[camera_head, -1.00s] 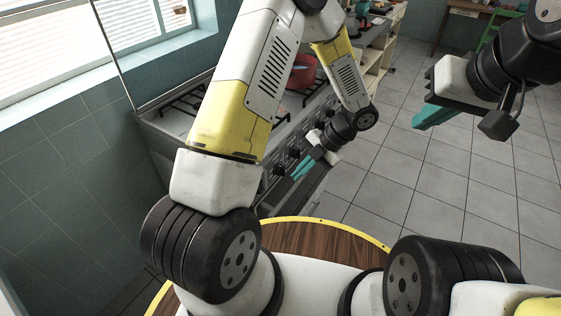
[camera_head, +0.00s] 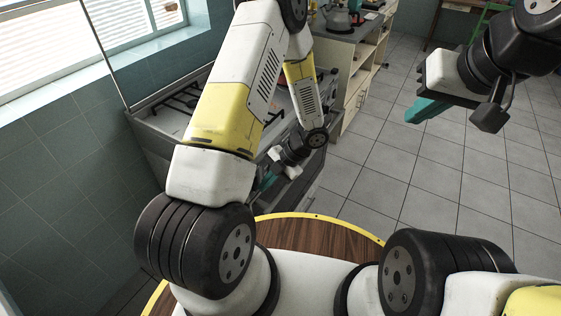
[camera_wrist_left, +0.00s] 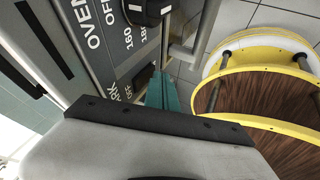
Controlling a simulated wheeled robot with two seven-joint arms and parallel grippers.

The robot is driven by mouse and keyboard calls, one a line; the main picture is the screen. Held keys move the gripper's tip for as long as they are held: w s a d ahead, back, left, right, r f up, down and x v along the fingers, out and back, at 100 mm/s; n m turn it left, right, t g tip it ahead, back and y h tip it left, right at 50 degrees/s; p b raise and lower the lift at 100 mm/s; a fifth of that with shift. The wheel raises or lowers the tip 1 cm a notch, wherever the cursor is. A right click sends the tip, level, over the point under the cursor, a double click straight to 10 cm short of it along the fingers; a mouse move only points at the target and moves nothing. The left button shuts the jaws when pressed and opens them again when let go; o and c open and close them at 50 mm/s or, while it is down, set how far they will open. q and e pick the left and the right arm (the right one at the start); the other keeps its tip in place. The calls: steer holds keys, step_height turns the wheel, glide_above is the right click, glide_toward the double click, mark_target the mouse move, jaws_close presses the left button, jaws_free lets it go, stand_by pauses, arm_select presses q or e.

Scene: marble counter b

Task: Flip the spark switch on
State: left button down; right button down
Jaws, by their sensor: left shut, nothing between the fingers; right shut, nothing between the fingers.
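The spark switch (camera_wrist_left: 144,79) is a dark block on the grey stove front in the left wrist view. Only part of its "SPARK" label and "OFF" show beside it; the body of my gripper hides the rest. My left gripper (camera_wrist_left: 163,91) is shut and empty, its teal fingers just right of the switch; I cannot tell whether they touch it. In the head view my left gripper (camera_head: 264,182) is low at the stove front, partly behind my arm. My right gripper (camera_head: 425,111) is shut and empty, held out over the floor, away from the stove.
A black oven knob (camera_wrist_left: 148,10) sits above the switch in the left wrist view, with a metal handle (camera_wrist_left: 186,48) beside it. The stove (camera_head: 150,118) stands by the tiled wall. A kettle (camera_head: 338,20) stands on the counter beyond. The tiled floor (camera_head: 375,170) at right is clear.

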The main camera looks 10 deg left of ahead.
stand_by(0.3)
arm_select(q)
steer(key=shift+w+a+f, duration=0.1)
steer(key=shift+a, duration=0.15)
steer(key=shift+r, duration=0.85)
steer(key=d+r, duration=0.8)
steer(key=d, duration=0.1)
steer(key=shift+w+d+r, duration=0.15)
steer(key=shift+w+r, duration=0.1)
steer(key=shift+r, duration=0.05)
